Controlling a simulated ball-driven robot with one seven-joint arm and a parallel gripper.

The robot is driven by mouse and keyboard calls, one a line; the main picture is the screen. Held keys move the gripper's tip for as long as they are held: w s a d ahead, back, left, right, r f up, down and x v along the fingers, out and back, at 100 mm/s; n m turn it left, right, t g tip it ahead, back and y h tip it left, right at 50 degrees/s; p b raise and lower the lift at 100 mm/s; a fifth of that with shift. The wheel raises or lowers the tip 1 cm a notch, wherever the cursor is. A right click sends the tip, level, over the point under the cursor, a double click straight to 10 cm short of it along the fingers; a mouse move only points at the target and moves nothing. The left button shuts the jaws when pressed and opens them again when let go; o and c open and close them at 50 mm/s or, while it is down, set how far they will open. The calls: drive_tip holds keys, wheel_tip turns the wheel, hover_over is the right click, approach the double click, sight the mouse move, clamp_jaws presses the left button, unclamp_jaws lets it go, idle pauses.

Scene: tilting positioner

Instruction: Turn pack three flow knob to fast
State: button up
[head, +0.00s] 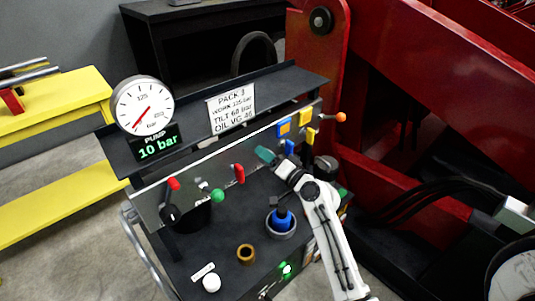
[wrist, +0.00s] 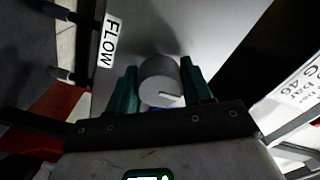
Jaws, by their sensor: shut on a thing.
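In the wrist view, my gripper (wrist: 159,66) has its two green fingers on either side of a round grey knob (wrist: 160,80) and is shut on it. The knob's face carries a short white mark at its lower right. A white FLOW label (wrist: 112,40) is on the panel to the left of the knob. In the head view, my gripper (head: 265,155) reaches the sloping front panel of the console below the PACK 3 sign (head: 231,108). The knob is hidden by the gripper there.
A blue-topped part (head: 281,219) sits on the deck. The pump display (head: 158,147) reads 10 bar. Red machinery (head: 410,90) rises at right.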

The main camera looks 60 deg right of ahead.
drive_tip(key=m+p, duration=0.2)
drive_tip(key=m, duration=0.2)
drive_tip(key=shift+r+m, duration=0.1)
drive_tip(key=shift+m, duration=0.2)
drive_tip(key=m+p, duration=0.2)
drive_tip(key=m, duration=0.2)
drive_tip(key=shift+m+p, duration=0.3)
drive_tip(key=shift+p, duration=0.05)
drive_tip(key=m+p, duration=0.2)
drive_tip(key=m, duration=0.2)
drive_tip(key=shift+f+m+p, duration=0.25)
drive_tip(key=shift+m+p, duration=0.65)
drive_tip(key=shift+m, duration=0.8)
drive_tip(key=shift+f, duration=0.1)
drive_tip(key=o, duration=1)
drive_tip(key=shift+o, duration=0.2)
drive_tip(key=v, duration=1)
drive_tip(key=shift+s, duration=0.4)
